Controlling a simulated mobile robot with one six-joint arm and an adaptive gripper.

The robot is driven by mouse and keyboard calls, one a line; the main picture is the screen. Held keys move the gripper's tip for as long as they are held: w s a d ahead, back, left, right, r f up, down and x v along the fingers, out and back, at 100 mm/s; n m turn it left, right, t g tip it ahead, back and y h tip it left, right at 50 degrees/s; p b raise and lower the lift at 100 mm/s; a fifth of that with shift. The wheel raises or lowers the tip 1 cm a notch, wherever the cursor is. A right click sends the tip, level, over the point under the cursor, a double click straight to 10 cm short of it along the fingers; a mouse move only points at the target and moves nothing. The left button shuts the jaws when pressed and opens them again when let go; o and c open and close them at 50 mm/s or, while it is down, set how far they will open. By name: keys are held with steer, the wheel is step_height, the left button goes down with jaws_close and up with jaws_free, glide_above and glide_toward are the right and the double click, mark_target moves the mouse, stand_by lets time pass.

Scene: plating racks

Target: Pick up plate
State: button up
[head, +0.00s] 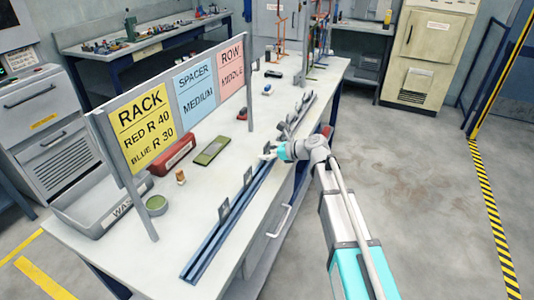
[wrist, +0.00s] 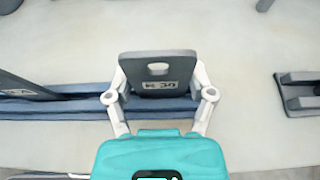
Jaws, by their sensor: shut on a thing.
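A dark grey plate (wrist: 157,95) with a slot near its top and a small label that seems to read "R 30" stands upright at the blue rail in the wrist view. My gripper (wrist: 160,74) has a finger on each side of it and is shut on it. Whether the plate's lower edge still sits in the rail is unclear. In the head view my gripper (head: 268,153) is at the far end of the blue rail (head: 210,258). Two more upright plates, a nearer one (head: 224,210) and a middle one (head: 248,177), stand along that rail.
A second rail with several grey pieces (head: 285,130) lies beyond my gripper. A sign board (head: 145,122) stands over the bench, reading red R 40, blue R 30, spacer medium, row middle. A grey bin (head: 100,212), red box (head: 172,155) and green item (head: 212,150) lie left.

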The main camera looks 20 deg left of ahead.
steer(key=shift+r, duration=0.2)
step_height(320, 180, up, 2)
steer(key=shift+r+p, duration=0.15)
steer(key=shift+p, duration=1.1)
steer(key=r+p+v, duration=0.2)
steer(key=p+v, duration=0.3)
steer(key=v, duration=0.3)
steer(key=a+r+p+v, duration=0.1)
steer(key=p+v, duration=0.4)
steer(key=v, duration=0.4)
steer(key=shift+s+a+r, duration=0.35)
steer(key=o, duration=0.7)
steer(key=c, duration=0.7)
